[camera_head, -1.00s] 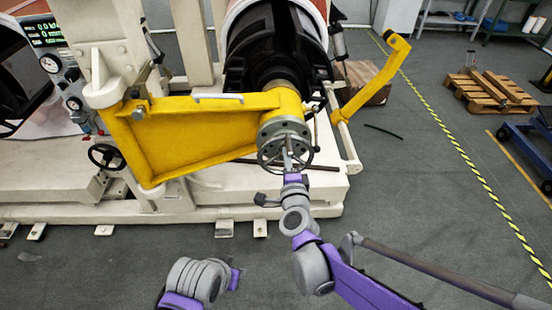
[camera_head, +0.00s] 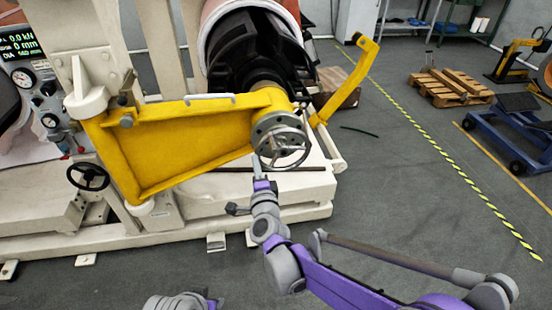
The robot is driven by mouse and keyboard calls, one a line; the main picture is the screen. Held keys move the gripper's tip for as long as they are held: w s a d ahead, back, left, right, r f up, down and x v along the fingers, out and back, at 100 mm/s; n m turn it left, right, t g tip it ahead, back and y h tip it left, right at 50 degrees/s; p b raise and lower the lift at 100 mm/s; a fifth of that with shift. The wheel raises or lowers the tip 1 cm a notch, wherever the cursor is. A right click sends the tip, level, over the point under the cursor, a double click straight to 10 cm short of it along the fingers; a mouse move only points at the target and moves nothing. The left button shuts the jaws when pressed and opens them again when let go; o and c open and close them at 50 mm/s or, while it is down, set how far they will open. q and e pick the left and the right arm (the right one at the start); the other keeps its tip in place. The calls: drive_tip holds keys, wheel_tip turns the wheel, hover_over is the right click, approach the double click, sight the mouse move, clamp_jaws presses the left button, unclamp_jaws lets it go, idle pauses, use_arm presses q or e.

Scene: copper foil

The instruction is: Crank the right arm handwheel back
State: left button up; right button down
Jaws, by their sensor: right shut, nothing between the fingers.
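The right arm handwheel (camera_head: 303,158) is a grey spoked wheel on the round hub at the right end of the yellow swing arm (camera_head: 185,140). My right gripper (camera_head: 256,160) is shut and empty. In the picture it is just left of and below the wheel's rim, pointing up; whether it touches the rim cannot be told. Only a grey and purple part of my left arm shows at the bottom edge; its gripper is out of view.
A second, dark handwheel (camera_head: 88,177) is on the cream machine base (camera_head: 70,245) at the left. A yellow post (camera_head: 345,85) stands right of the hub. Grey floor (camera_head: 400,200) is open at the right, with a pallet (camera_head: 450,88) and a blue cart (camera_head: 510,130) beyond.

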drive_tip(key=shift+d+f+b, duration=0.15)
drive_tip(key=shift+f+b, duration=0.4)
drive_tip(key=shift+f, duration=0.55)
drive_tip(key=shift+f, duration=0.1)
drive_tip(key=w+d+f+b, duration=0.2)
drive_tip(key=d+f+b, duration=0.45)
drive_tip(key=f, duration=0.25)
drive_tip(key=w+d+r+b, duration=0.2)
drive_tip(key=d+r+b, duration=0.1)
drive_tip(key=d+r, duration=0.7)
drive_tip(key=shift+w, duration=0.35)
drive_tip(key=shift+f, duration=0.2)
